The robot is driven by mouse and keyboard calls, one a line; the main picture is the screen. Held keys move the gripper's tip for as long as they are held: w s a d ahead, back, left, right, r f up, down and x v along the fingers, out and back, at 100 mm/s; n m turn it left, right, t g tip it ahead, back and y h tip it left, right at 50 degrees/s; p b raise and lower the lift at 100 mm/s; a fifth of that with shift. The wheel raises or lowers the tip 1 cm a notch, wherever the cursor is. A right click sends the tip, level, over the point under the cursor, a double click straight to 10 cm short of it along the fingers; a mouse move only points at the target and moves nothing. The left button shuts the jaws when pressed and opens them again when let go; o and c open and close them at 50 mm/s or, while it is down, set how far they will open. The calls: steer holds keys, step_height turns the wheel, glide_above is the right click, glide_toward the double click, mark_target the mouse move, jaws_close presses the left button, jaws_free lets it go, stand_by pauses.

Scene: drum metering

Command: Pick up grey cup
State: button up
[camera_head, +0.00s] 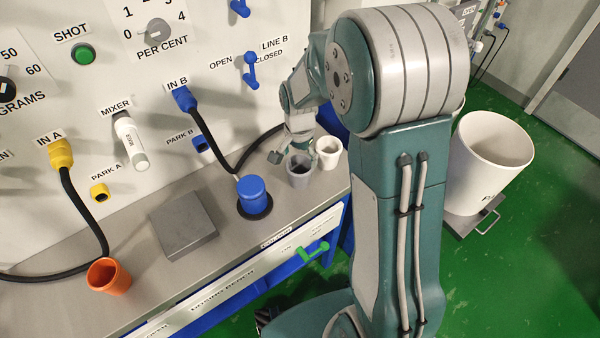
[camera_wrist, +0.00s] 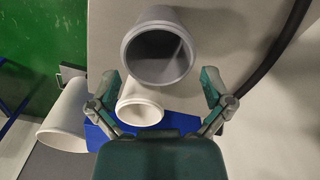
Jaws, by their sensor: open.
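The grey cup (camera_head: 299,171) stands upright on the right end of the steel bench, just left of a white cup (camera_head: 328,152). In the wrist view the grey cup (camera_wrist: 158,52) shows its open, empty mouth, a little beyond the fingertips. My gripper (camera_wrist: 213,88) has its two fingers spread wide, with nothing between them touching. The white cup (camera_wrist: 140,105) shows nearer the palm in that view. In the head view my gripper (camera_head: 285,152) is close to the grey cup and partly hidden by my own arm.
An orange cup (camera_head: 108,276), a grey square plate (camera_head: 183,226) and a blue capped piece (camera_head: 253,194) are on the bench. A black hose with a blue plug (camera_head: 185,98) hangs behind. A large white bin (camera_head: 487,160) stands right of the bench.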

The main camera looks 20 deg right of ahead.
mark_target(299, 167)
step_height(299, 167, down, 5)
steer(key=c, duration=0.8)
steer(key=shift+c, duration=0.2)
steer(key=shift+r, duration=0.1)
steer(key=shift+r, duration=0.35)
step_height(299, 167, up, 2)
steer(key=shift+r, duration=0.25)
steer(key=s+a+r, duration=0.9)
steer(key=a, duration=0.1)
steer(key=shift+s+a+r, duration=0.15)
steer(key=shift+s+r, duration=0.15)
steer(key=shift+s, duration=0.1)
